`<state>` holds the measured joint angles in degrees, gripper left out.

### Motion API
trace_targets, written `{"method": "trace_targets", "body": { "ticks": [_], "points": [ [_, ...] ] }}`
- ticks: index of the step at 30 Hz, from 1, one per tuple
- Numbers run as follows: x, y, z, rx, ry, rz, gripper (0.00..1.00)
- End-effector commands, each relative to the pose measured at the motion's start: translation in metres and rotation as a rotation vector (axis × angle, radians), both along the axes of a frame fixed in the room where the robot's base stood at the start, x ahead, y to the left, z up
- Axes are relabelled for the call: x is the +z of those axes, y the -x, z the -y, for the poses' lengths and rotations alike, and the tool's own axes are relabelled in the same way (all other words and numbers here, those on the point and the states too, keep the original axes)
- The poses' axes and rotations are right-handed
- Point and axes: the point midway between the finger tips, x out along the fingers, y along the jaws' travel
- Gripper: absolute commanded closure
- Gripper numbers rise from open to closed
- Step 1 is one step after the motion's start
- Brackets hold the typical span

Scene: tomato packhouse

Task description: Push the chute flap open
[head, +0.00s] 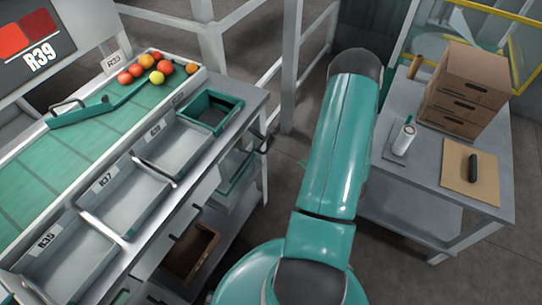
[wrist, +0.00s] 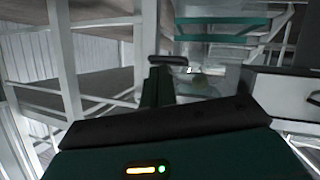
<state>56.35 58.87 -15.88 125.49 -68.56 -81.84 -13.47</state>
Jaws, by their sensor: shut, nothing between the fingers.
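A row of grey chute bays lines the near side of the sorting table, including a front bay (head: 75,250), a middle bay (head: 125,195) and a farther bay (head: 175,145). A teal gate with a dark handle (head: 80,112) lies across the green belt. I cannot tell for sure which part is the chute flap. My gripper (wrist: 160,62) shows in the wrist view, its fingers shut and empty, apart from anything I can make out. In the head view it is hidden behind my arm.
Tomatoes (head: 150,70) lie at the belt's far end. A teal crate (head: 212,110) sits at the table's right end. Grey railings (head: 290,60) stand behind; floor shows between the tables.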

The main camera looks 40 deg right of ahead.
Motion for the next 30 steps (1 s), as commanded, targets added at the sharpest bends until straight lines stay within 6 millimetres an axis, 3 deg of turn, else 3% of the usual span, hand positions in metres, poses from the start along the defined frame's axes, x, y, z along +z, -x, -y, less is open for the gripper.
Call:
{"method": "trace_targets", "body": {
  "ticks": [3, 8, 14, 26, 30],
  "points": [
    [0.034, 0.003, -0.03, 0.085, -0.077, 0.105, 1.0],
    [0.052, 0.004, -0.044, 0.124, -0.122, 0.158, 1.0],
    [0.047, -0.017, -0.049, 0.127, -0.122, 0.159, 1.0],
    [0.03, -0.092, -0.064, 0.127, -0.121, 0.158, 1.0],
    [0.01, -0.103, -0.063, 0.124, -0.122, 0.157, 1.0]
  ]
}}
